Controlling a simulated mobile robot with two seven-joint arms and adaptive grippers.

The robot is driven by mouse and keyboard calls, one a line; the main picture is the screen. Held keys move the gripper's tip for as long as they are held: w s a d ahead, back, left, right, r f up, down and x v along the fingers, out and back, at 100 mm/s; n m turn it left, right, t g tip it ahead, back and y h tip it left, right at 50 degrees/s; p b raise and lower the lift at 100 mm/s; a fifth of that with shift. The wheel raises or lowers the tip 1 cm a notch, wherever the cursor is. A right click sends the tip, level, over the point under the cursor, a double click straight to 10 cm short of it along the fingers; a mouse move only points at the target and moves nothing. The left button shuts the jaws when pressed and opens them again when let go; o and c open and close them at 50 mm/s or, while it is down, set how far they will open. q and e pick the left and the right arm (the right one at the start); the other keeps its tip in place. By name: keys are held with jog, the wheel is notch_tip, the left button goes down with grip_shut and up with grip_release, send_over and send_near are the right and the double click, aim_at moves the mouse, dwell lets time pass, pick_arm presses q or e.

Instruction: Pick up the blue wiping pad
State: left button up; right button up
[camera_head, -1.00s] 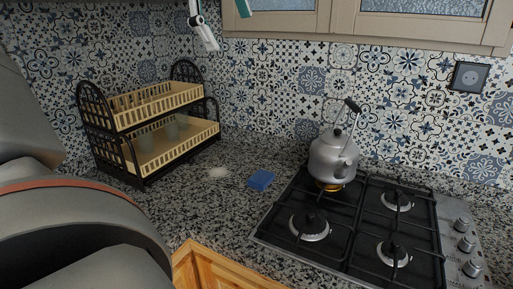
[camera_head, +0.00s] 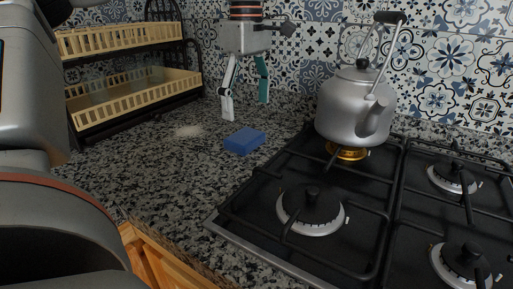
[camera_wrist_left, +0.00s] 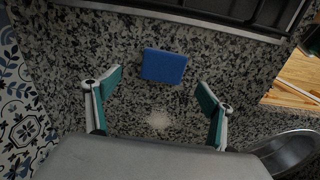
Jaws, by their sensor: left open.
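The blue wiping pad (camera_head: 244,141) lies flat on the speckled granite counter, left of the stove, in the head view. It also shows in the left wrist view (camera_wrist_left: 164,66), ahead of the fingers and roughly centred between them. My left gripper (camera_head: 246,108) is open and empty, fingers pointing down, above the counter close to the pad. In the left wrist view its two teal-lined fingers (camera_wrist_left: 158,98) stand wide apart with only counter between them. My right gripper is not in view.
A gas stove (camera_head: 350,225) with a grey kettle (camera_head: 352,108) stands right of the pad. A two-tier dish rack (camera_head: 135,95) stands at the left. A pale crumb-like patch (camera_head: 187,131) lies left of the pad. Patterned tile wall (camera_head: 455,60) is behind.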

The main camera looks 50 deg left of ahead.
aim_at(245, 135)
pick_arm(q)
jog(key=f, duration=0.2)
jog(key=f+b, duration=0.1)
jog(key=f, duration=0.4)
jog(key=shift+s+a+f+b, duration=0.1)
jog(key=shift+s+f+b, duration=0.15)
jog(key=shift+s+b, duration=0.15)
jog(key=shift+r, duration=0.15)
jog(key=c, duration=1)
